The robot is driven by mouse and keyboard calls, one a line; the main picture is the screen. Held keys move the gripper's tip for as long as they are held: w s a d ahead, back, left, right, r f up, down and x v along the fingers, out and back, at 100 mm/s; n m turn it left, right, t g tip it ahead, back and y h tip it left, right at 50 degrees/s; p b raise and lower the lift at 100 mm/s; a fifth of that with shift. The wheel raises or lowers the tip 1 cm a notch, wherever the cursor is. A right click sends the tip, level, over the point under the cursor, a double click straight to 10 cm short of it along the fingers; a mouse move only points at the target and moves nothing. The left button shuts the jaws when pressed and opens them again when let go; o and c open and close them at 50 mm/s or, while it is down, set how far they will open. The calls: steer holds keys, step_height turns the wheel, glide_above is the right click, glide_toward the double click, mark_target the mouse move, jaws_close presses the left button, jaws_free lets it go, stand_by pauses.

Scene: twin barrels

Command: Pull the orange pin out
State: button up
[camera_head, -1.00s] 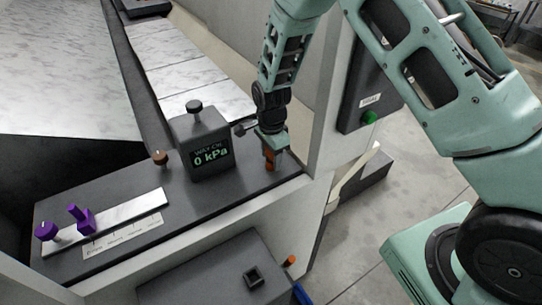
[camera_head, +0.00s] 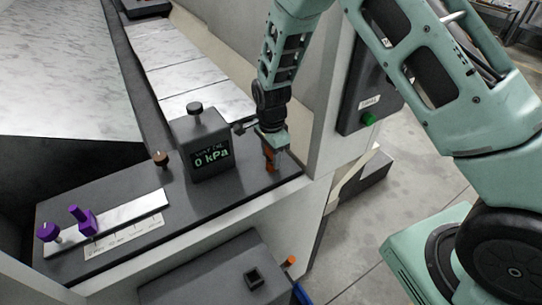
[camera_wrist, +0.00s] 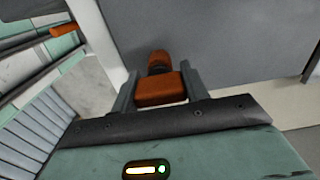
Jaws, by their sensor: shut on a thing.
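The orange pin (camera_head: 270,159) stands at the right end of the dark console top, right of the pressure display box. My gripper (camera_head: 272,161) reaches down over it from above and is shut on it. In the wrist view the pin's block-shaped orange head (camera_wrist: 160,91) sits between the two grey fingers of my gripper (camera_wrist: 161,84), with a rounded orange part beyond it. The pin's lower end is hidden, so I cannot tell how deep it sits.
The display box (camera_head: 201,145) reads 0 kPa beside my gripper. A brown knob (camera_head: 160,159) and purple handles (camera_head: 84,221) stand further left. A white post (camera_head: 325,100) rises close on the right. A lower grey box (camera_head: 215,277) has a small orange peg (camera_head: 290,261) near its edge.

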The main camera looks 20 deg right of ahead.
steer(key=shift+r, duration=0.25)
steer(key=shift+r+p, duration=2.7)
steer(key=shift+r, duration=0.95)
